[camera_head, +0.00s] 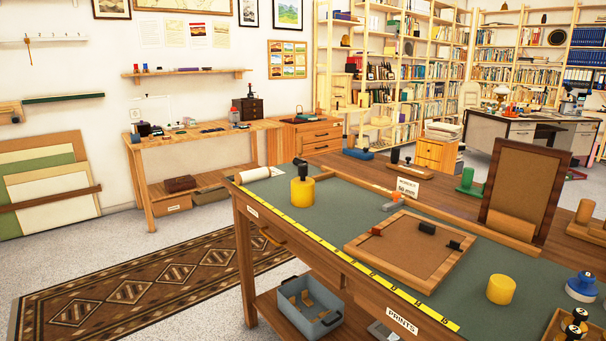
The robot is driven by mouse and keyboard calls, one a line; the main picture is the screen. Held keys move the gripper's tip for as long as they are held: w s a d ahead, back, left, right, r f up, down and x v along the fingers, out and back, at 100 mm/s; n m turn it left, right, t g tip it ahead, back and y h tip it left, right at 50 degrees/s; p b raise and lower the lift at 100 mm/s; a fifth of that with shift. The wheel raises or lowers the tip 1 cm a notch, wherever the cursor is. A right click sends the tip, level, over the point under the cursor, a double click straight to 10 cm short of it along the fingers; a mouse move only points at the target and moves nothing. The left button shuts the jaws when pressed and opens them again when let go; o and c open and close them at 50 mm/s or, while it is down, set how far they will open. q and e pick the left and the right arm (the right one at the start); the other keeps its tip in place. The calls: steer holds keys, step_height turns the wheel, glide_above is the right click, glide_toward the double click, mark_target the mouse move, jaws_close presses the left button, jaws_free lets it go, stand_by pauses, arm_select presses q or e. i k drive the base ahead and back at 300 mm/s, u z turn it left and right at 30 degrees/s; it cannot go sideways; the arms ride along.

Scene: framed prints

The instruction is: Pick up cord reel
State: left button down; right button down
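No item is clearly marked as the cord reel. A green spool-like object (467,181) stands on the wooden back strip of the workbench, left of the upright brown board. A blue round object with a pale band (581,287) sits at the bench's right end and could also be a reel; it is too small to tell. A yellow cylinder with a black top (302,190) stands at the bench's left, and a plain yellow cylinder (501,289) stands at the right. Neither of my grippers is in view.
The green-topped workbench (345,207) has a yellow ruler (340,255) along its front edge. A wooden frame (385,272) lies on it, with an upright brown board (525,185) behind. A grey bin (310,307) sits on the lower shelf. The patterned rug (130,292) is clear.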

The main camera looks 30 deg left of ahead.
mark_target(302, 192)
steer(key=u, duration=0.1)
steer(key=k, duration=0.9)
steer(key=u, duration=1.85)
steer(key=i, duration=2.25)
steer(key=z, duration=0.85)
steer(key=i, duration=1.2)
steer(key=z, duration=1.2)
